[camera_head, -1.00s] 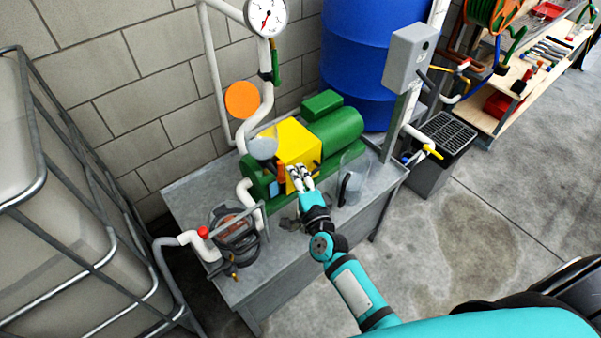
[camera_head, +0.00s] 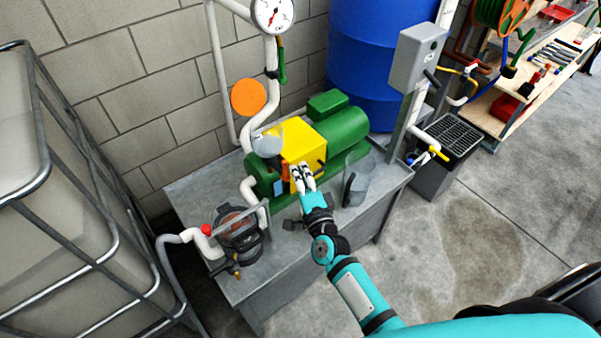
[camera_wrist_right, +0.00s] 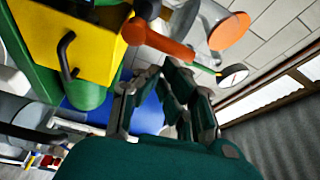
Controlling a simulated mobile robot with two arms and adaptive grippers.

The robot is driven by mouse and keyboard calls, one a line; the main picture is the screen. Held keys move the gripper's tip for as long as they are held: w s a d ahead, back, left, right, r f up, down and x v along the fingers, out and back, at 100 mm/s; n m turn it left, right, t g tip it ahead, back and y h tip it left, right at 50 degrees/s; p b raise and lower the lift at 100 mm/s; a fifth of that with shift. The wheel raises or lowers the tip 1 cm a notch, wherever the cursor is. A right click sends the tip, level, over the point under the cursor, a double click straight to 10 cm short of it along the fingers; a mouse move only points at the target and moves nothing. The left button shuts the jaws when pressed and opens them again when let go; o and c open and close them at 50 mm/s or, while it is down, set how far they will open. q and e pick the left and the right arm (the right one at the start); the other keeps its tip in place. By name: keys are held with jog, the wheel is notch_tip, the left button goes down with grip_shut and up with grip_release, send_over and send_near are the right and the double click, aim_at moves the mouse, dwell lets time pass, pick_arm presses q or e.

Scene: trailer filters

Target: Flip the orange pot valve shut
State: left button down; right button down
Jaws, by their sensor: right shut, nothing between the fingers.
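The orange valve handle (camera_wrist_right: 160,40) shows in my right wrist view as a rounded end with a bar, beside the yellow pump housing (camera_wrist_right: 90,35). In the head view only a small orange part (camera_head: 285,172) shows at the front left of the yellow housing (camera_head: 303,143), next to my fingers. My right gripper (camera_head: 302,170) is shut and empty in front of the housing. In the wrist view its fingertips (camera_wrist_right: 163,70) are close to the orange bar; whether they touch it I cannot tell. My left gripper is not in view.
The green pump motor (camera_head: 338,130) stands on a grey metal bench (camera_head: 190,190). A clear jug (camera_head: 356,187) stands right of my gripper, and a dark strainer with a red knob (camera_head: 206,229) is at left. An orange disc (camera_head: 248,96) is on the pipe behind.

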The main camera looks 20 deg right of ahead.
jog(key=shift+a+n, duration=0.1)
jog(key=shift+n, duration=0.3)
jog(key=n+b, duration=0.1)
jog(key=n, duration=0.1)
jog(key=a+n+t+y+b, duration=0.1)
jog(key=n, duration=0.1)
jog(key=s+a+n+t+b, duration=0.1)
jog(key=n, duration=0.2)
jog(key=shift+a+y, duration=0.1)
jog(key=shift+y, duration=0.3)
jog(key=n+y+b, duration=0.1)
jog(key=n, duration=0.2)
jog(key=a+n+y, duration=0.1)
jog(key=n+y, duration=0.1)
jog(key=n, duration=0.2)
jog(key=a+f+n+y+b, duration=0.1)
jog(key=n, duration=0.2)
jog(key=shift+s+a+y+b, duration=0.2)
jog(key=shift+s+y+b, duration=0.1)
jog(key=shift+s+b, duration=0.1)
jog(key=shift+r, duration=0.1)
